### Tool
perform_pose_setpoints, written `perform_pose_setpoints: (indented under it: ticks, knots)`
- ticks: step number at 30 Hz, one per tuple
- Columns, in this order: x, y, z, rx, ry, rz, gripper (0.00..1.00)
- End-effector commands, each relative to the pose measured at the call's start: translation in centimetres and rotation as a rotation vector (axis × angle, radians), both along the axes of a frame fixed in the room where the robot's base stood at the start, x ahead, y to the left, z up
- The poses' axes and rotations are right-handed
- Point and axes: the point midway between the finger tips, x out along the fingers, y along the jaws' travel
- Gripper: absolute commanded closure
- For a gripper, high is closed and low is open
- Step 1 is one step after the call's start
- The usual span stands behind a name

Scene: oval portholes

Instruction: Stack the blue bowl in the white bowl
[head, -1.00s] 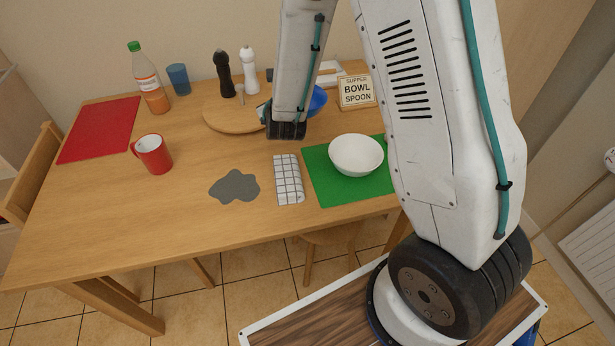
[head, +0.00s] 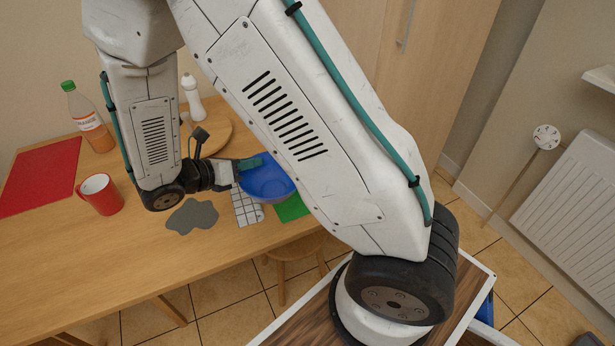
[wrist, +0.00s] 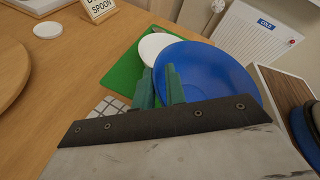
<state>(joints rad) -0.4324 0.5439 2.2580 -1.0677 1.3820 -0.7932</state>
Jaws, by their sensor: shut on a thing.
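The blue bowl (head: 266,180) is held in the air by my gripper (head: 246,163), which is shut on its rim at the left side. In the wrist view the blue bowl (wrist: 208,75) fills the upper middle, with my gripper's green fingers (wrist: 160,88) at its near left edge. The white bowl (wrist: 152,46) shows partly behind the blue bowl in the wrist view, on the green mat (wrist: 124,72). In the head view the white bowl is hidden behind the blue bowl and my arm. I cannot tell the exact gap between the bowls.
A checked cloth (head: 246,208) lies beside the green mat, with a grey patch (head: 192,216) to its left. A red mug (head: 100,195), a bottle (head: 88,118) and a white mill (head: 192,97) stand farther left and back. A sign (wrist: 98,8) stands behind the mat.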

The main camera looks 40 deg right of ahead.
Motion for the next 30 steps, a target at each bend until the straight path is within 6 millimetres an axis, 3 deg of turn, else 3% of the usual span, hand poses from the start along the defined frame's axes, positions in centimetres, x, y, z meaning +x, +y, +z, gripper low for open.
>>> perform_pose_setpoints:
  ticks: [5,15,21,30]
  knots:
    - [-0.4,-1.3,-0.2,-0.001,0.001,-0.043,1.0]
    - [2.2,-10.0,-1.1,-0.001,0.002,-0.044,1.0]
    - [3.4,-13.9,-1.5,0.0,0.001,-0.041,1.0]
    - [3.8,-15.0,-2.8,-0.001,0.004,-0.035,1.0]
